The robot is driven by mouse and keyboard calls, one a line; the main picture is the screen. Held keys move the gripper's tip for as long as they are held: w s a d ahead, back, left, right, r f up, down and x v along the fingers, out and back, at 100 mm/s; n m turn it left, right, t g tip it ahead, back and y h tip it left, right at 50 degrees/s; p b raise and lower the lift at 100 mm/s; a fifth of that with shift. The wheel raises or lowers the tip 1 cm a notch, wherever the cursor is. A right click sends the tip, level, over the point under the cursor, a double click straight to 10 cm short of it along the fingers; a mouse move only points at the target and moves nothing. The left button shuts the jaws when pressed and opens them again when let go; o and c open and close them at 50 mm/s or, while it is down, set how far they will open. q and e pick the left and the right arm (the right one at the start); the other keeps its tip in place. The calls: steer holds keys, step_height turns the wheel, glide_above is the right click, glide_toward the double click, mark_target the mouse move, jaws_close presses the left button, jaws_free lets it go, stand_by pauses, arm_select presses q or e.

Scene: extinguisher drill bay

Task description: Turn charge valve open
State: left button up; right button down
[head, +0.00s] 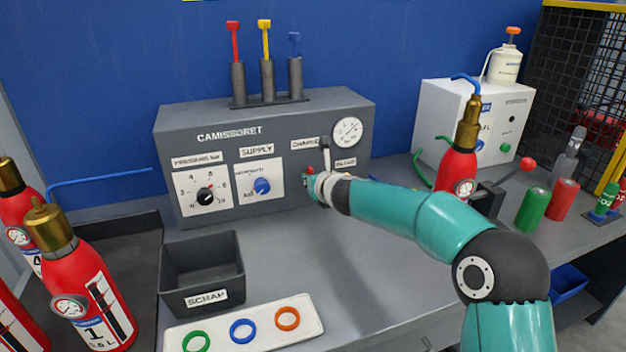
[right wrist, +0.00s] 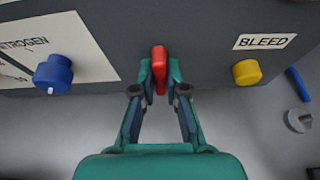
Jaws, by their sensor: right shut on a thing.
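The grey console (head: 265,130) has a CHARGE label (head: 305,143) on its front. Below the label is the red handle of the charge valve (head: 311,170), mostly covered by my right gripper (head: 313,183). In the right wrist view the red handle (right wrist: 158,65) stands upright between the fingertips of my right gripper (right wrist: 159,90), which is shut on it. A round gauge (head: 347,130) sits right of the label; its needle is too small to read surely. My left gripper is not in view.
A blue supply knob (right wrist: 53,74) is left of the handle and a yellow BLEED knob (right wrist: 246,72) is right. A SCRAP bin (head: 202,270) and a white tray (head: 270,335) with coloured rings stand in front. A red extinguisher (head: 457,170) stands right, beyond my arm.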

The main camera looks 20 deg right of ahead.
steer(key=shift+f, duration=0.45)
steer(key=c, duration=1.2)
jaws_free()
steer(key=shift+r, duration=0.2)
steer(key=shift+r, duration=0.1)
steer(key=v, duration=1.2)
steer(key=shift+a, duration=0.25)
